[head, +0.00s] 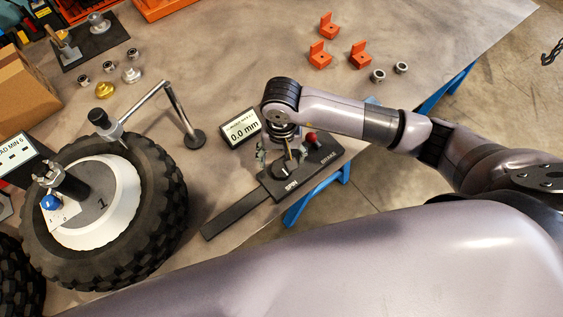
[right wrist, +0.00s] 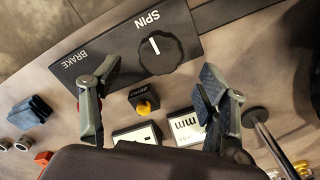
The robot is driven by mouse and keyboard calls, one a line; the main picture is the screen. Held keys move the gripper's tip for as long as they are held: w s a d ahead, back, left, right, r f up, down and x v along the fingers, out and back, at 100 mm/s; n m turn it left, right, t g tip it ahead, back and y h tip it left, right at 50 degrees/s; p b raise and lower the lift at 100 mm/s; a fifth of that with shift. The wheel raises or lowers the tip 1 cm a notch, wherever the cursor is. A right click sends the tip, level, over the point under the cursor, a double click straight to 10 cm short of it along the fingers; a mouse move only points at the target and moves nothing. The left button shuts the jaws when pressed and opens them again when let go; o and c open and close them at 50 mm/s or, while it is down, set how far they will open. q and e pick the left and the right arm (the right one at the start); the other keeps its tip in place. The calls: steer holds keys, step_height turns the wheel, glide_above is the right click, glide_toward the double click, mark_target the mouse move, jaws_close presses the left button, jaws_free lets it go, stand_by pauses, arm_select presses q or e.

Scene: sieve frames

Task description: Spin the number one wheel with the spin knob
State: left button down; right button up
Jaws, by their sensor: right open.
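The number one wheel (head: 101,205), a black knobby tyre with a white hub, lies flat at the left of the head view. The black spin knob (right wrist: 162,55) with a white line sits on the black control panel (right wrist: 205,25), beside the word SPIN. In the head view the panel (head: 240,209) is partly covered by my right gripper (head: 279,158). That gripper is open and empty above the knob. In the right wrist view its fingers (right wrist: 158,78) are spread, with the knob just beyond and between the tips. My left gripper is not in view.
A red brake knob (head: 311,137) is close beside my right gripper. A display (head: 240,129) reads 0.0 mm. A jointed metal stand (head: 180,115) reaches over the tyre. Orange brackets (head: 320,56) and metal nuts (head: 377,75) lie at the back. The table's middle is fairly clear.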

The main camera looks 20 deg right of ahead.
mark_target(282, 168)
step_height(282, 168, down, 6)
steer(key=shift+r+p, duration=0.1)
steer(key=shift+p, duration=0.4)
steer(key=shift+c, duration=0.3)
steer(key=c, duration=1.1)
